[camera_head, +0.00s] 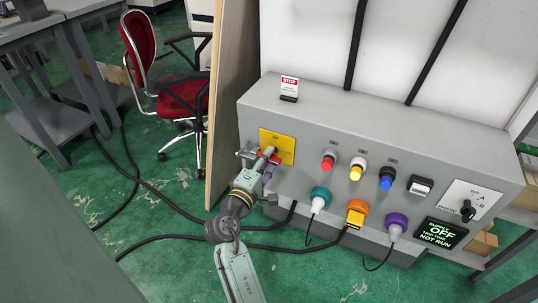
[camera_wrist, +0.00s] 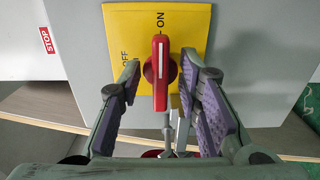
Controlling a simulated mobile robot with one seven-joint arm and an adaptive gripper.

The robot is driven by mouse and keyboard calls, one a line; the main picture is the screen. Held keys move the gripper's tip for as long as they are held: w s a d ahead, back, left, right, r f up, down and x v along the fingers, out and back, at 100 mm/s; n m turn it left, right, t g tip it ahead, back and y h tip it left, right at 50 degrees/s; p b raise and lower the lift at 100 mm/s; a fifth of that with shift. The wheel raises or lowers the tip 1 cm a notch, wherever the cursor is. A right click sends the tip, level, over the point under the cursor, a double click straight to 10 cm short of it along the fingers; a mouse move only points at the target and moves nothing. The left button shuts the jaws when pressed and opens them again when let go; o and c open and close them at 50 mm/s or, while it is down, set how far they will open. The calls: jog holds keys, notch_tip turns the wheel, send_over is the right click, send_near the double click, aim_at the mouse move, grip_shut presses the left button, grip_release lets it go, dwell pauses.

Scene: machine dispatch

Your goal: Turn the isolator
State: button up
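The isolator is a red rotary handle (camera_wrist: 160,85) with a white line, on a yellow plate (camera_wrist: 198,28) marked ON and OFF. In the wrist view the handle is upright, its line pointing toward ON at the top; OFF is to the left. My gripper (camera_wrist: 161,74) is open, with one purple-padded finger on each side of the handle; gaps appear to show on both sides. In the head view my gripper (camera_head: 262,160) is at the yellow plate (camera_head: 284,145) on the panel's left and partly hides the red handle (camera_head: 267,151).
The grey panel (camera_head: 390,135) carries red (camera_head: 328,162), yellow (camera_head: 356,172) and blue (camera_head: 386,181) buttons, plus teal, orange and purple plugs below. A display (camera_head: 440,234) reads OFF and NOT RUN. A STOP sign (camera_head: 289,88) stands on top. A wooden board (camera_head: 229,95) is left of the panel.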

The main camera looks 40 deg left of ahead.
jog(key=shift+w+a, duration=0.1)
jog(key=shift+w, duration=0.4)
grip_shut()
